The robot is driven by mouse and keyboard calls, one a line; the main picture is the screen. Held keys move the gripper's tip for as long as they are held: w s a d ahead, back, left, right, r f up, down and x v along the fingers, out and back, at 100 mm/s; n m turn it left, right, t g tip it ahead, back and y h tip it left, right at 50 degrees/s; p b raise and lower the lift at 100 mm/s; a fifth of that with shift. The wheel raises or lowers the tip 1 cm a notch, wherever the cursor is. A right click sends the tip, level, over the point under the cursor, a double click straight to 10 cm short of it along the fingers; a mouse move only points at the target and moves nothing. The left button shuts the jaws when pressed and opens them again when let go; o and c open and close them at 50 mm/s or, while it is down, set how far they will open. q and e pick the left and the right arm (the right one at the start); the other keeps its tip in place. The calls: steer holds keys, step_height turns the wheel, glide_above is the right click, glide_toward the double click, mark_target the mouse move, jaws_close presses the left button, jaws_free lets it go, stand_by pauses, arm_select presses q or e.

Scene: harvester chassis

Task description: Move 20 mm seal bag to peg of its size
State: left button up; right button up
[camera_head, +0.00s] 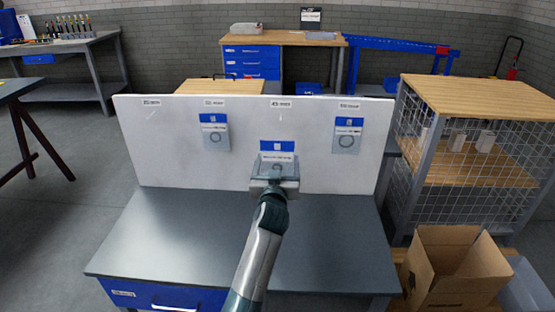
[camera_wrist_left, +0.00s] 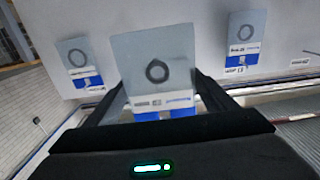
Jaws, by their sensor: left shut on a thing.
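A seal bag (camera_head: 277,148) with a blue-and-white header and a dark ring is held by my left gripper (camera_head: 274,186), which is shut on its lower part. It stands in front of the third peg position from the left, its header lower than those of the other bags. In the left wrist view the same bag (camera_wrist_left: 154,72) fills the middle between the fingers (camera_wrist_left: 158,108). Its size print is too small to read, and I cannot tell whether it touches a peg. The leftmost peg place (camera_head: 146,135) on the white board holds no bag. My right gripper is out of view.
Two other ring bags hang on the white board (camera_head: 175,165), one left (camera_head: 215,133) and one right (camera_head: 347,135) of the held bag. Size labels run along the top edge. The grey bench top (camera_head: 180,225) is clear. An open cardboard box (camera_head: 445,285) stands right.

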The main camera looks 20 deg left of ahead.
arm_select(q)
steer(key=shift+p+v, duration=1.2)
steer(key=shift+v, duration=1.7)
steer(key=shift+s+d, duration=0.15)
steer(key=shift+s, duration=0.05)
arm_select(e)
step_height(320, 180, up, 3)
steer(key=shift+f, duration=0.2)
arm_select(q)
steer(key=shift+d, duration=0.1)
steer(key=shift+s+f, duration=0.1)
steer(key=s+a+m+h, duration=0.1)
steer(key=s+m+h, duration=0.1)
steer(key=s, duration=2.7)
steer(key=shift+r+h, duration=0.2)
steer(key=shift+h, duration=0.7)
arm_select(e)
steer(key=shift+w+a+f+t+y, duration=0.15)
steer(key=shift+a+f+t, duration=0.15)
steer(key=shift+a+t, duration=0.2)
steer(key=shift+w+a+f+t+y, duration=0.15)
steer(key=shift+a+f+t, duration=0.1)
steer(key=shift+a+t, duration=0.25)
arm_select(q)
steer(key=shift+a, duration=0.1)
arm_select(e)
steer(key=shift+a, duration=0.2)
